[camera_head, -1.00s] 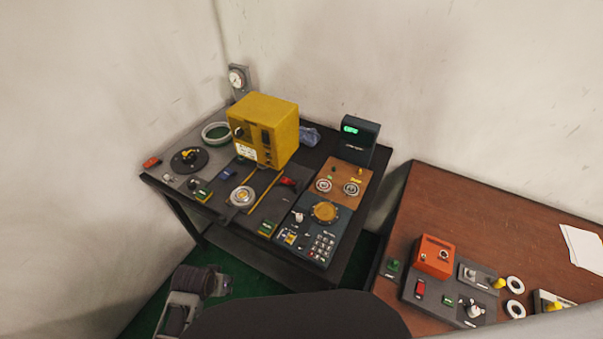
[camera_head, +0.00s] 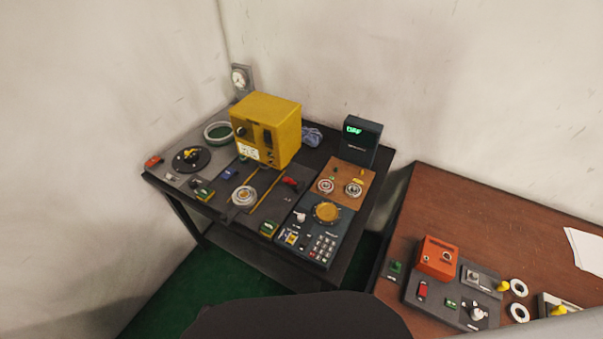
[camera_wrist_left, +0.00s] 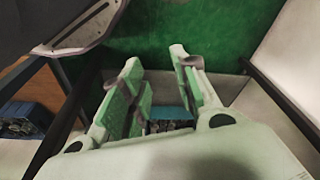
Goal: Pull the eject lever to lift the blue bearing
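No blue bearing can be made out for certain. A small blue part (camera_head: 228,174) sits on the left bench's panel, left of a silver ring fixture (camera_head: 243,195). A red-handled part (camera_head: 291,183) lies right of that fixture. Yellow-handled parts (camera_head: 502,286) stand on the right table. I cannot tell which part is the eject lever. My left gripper (camera_wrist_left: 157,65) shows only in the left wrist view, its two fingers apart with nothing between them, above the green floor. It is away from the bench panels. My right gripper is not in view.
A yellow box (camera_head: 266,130) stands on the left bench (camera_head: 317,157), with a dark display unit (camera_head: 360,141) and keypad panel at its right. The brown table (camera_head: 453,207) holds an orange box (camera_head: 437,258) and loose white rings (camera_head: 518,288). Green floor (camera_head: 205,285) is open in front.

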